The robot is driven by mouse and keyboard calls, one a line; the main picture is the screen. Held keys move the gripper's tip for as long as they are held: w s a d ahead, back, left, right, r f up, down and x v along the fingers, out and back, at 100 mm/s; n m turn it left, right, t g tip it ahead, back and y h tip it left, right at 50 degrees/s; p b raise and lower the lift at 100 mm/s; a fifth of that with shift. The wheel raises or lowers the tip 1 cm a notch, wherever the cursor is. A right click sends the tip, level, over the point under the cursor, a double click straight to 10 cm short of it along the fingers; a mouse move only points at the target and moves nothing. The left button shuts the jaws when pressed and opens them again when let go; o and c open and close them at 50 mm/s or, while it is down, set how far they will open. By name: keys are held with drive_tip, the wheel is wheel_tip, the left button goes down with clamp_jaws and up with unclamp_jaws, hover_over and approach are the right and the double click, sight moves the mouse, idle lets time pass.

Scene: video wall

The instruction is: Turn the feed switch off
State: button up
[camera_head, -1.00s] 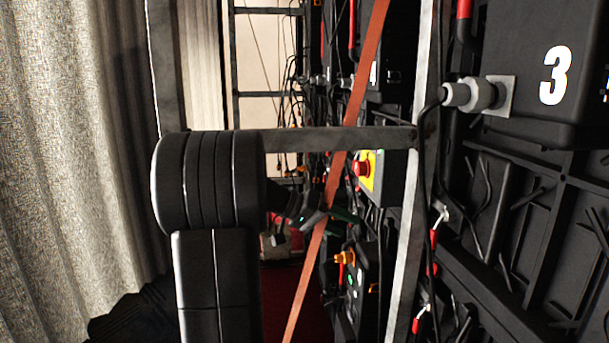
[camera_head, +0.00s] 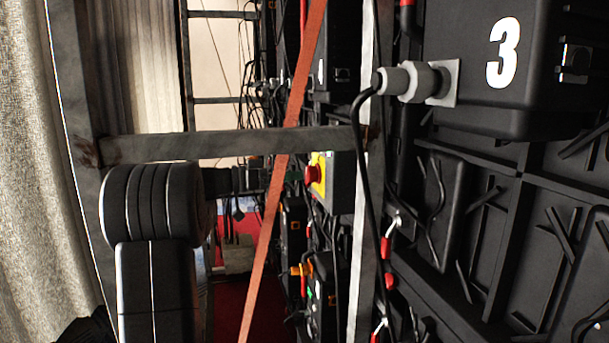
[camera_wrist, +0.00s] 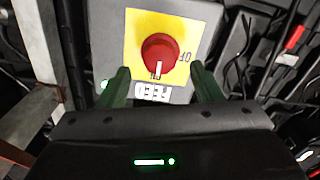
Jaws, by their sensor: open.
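The feed switch is a red rotary knob (camera_wrist: 160,54) on a yellow plate (camera_wrist: 135,28), on a grey box (camera_wrist: 205,18) whose FEED label appears upside down. Its white mark points down in the wrist view, towards the ON lettering; OFF is to the right. In the head view the red knob (camera_head: 313,175) sits on the box right of the orange strap. My gripper (camera_wrist: 162,76) is open, its two dark green fingers on either side of the knob's lower part in the picture. Contact cannot be told.
A grey metal frame bar (camera_head: 235,145) crosses above my arm, and an upright (camera_head: 365,250) stands right of the switch box. The orange strap (camera_head: 268,215) runs diagonally before it. Cables and black panels fill the right; a curtain (camera_head: 35,220) hangs left.

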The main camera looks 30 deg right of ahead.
sight(307, 174)
drive_tip(key=shift+x, duration=2.25)
drive_tip(key=shift+c, duration=0.2)
drive_tip(key=c, duration=1)
